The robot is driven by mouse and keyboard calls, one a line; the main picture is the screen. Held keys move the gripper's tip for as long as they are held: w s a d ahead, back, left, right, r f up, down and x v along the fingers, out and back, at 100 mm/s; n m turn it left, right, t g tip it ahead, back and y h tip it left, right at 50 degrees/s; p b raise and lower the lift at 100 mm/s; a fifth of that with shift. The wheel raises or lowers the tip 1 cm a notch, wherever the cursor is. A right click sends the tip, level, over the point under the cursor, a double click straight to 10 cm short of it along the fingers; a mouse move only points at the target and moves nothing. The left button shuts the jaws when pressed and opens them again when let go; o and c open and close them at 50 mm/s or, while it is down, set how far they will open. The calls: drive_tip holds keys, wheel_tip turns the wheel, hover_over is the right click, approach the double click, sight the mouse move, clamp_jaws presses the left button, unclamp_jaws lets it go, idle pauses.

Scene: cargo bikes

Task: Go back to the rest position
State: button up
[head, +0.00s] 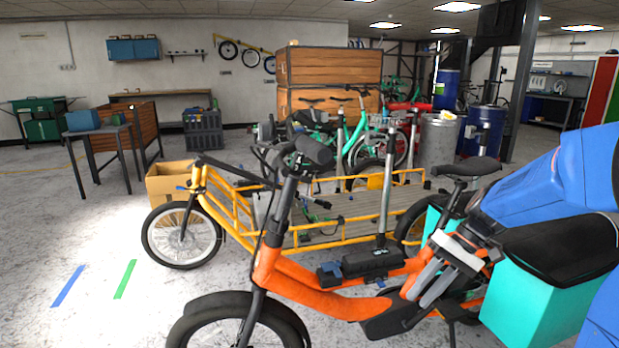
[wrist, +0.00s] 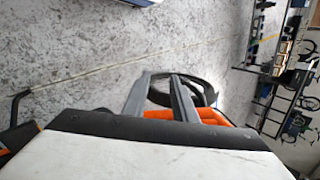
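My gripper (head: 414,298) is at the right of the head view, on the blue arm that comes in from the right edge. Its two grey fingers point down and left over the rear part of the orange cargo bike (head: 300,290). In the wrist view my gripper (wrist: 160,76) shows two grey fingers apart, with nothing held between them. Beyond the fingers are a dark curved wheel or tyre (wrist: 205,90) and an orange bike part (wrist: 212,116). Whether the fingers touch the bike cannot be told.
A yellow cargo bike (head: 209,190) stands behind the orange one. A teal box (head: 535,300) with a black lid is below my arm. A cardboard box (head: 168,184) and a small table (head: 103,133) stand left. The floor at front left is clear, with blue and green tape.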

drive_tip(key=s+r+t+h, duration=0.1)
drive_tip(key=s+t+h, duration=0.2)
drive_tip(key=s, duration=0.7)
drive_tip(key=s+d+r+t+h, duration=0.1)
drive_tip(key=s+r+t+h, duration=0.1)
drive_tip(key=s, duration=0.8)
drive_tip(key=shift+d+t+h, duration=0.3)
drive_tip(key=shift+t+h, duration=0.5)
drive_tip(key=shift+h, duration=0.2)
